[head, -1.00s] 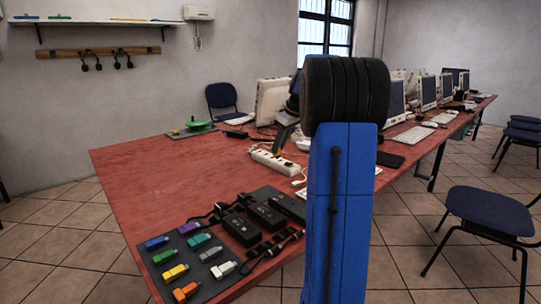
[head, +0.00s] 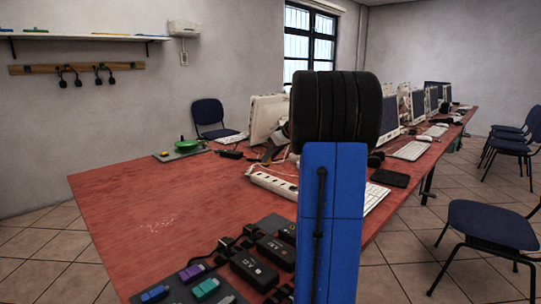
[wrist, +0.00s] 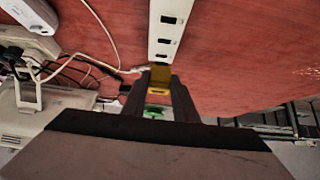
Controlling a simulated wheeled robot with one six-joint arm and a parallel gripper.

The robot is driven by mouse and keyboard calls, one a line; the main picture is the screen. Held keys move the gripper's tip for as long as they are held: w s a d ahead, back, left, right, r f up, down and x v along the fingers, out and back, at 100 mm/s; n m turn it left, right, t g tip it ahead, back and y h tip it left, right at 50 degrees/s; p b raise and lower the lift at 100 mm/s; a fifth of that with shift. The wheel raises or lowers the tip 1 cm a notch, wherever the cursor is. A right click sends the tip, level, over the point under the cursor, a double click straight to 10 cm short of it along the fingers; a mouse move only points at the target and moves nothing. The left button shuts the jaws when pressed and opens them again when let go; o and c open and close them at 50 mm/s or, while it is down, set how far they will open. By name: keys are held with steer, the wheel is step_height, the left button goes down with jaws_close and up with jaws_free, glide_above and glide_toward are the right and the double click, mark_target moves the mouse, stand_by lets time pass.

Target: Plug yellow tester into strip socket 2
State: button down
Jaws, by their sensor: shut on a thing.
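My gripper (wrist: 159,88) is shut on the yellow tester (wrist: 160,74), whose yellow body shows between the fingertips in the wrist view. The white power strip (wrist: 171,22) runs down from the top edge there, with several dark sockets, and its near end lies close beyond the tester. I cannot tell whether the tester touches it. In the head view the strip (head: 272,184) lies on the red table, partly hidden by my blue arm. Socket numbers cannot be read.
A dark mat (head: 226,288) with coloured testers and black adapters lies at the table's near edge. White cables (wrist: 103,35) and dark cables lie left of the strip in the wrist view. Monitors and keyboards stand along the table. Red table (head: 150,200) is clear at left.

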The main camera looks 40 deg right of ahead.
steer(key=shift+f, duration=1.85)
steer(key=shift+f, duration=1.2)
steer(key=c, duration=1.3)
jaws_free()
steer(key=shift+c, duration=0.2)
steer(key=v, duration=1.7)
steer(key=shift+s, duration=0.15)
steer(key=shift+r, duration=0.1)
